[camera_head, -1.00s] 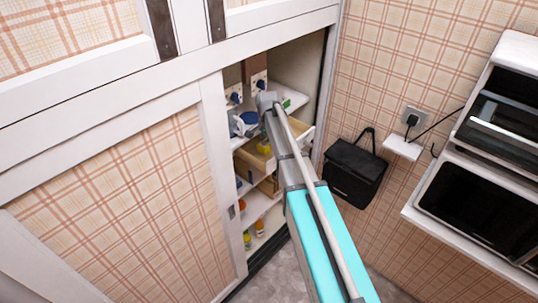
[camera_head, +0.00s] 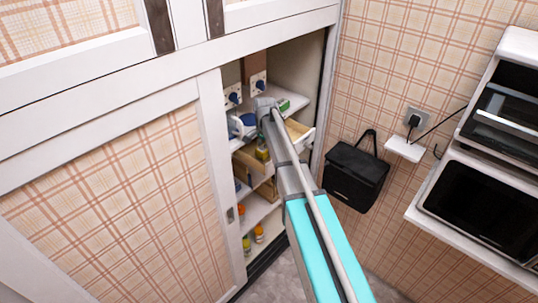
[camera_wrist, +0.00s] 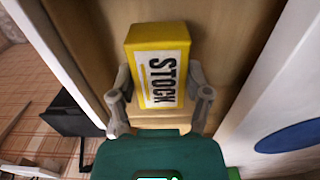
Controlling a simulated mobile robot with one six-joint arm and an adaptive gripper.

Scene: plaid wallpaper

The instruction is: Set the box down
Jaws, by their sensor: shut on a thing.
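The box is yellow with a white label reading STOCK (camera_wrist: 160,72), and it shows upright in the wrist view. My gripper (camera_wrist: 160,92) is shut on it, one grey finger at each side. Light wooden surfaces lie behind and below the box. I cannot tell whether its underside touches the wood. In the head view my arm reaches into the open cupboard and hides most of the gripper. A small yellow patch (camera_head: 262,153) shows there by the open wooden drawer; I cannot tell if it is the box.
The open drawer's white front (camera_head: 308,138) juts out on the right of the cupboard. Lower shelves hold small bottles (camera_head: 259,233). A white surface with a blue oval (camera_wrist: 290,135) is close on the right in the wrist view. A black bag (camera_head: 355,175) hangs on the wall.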

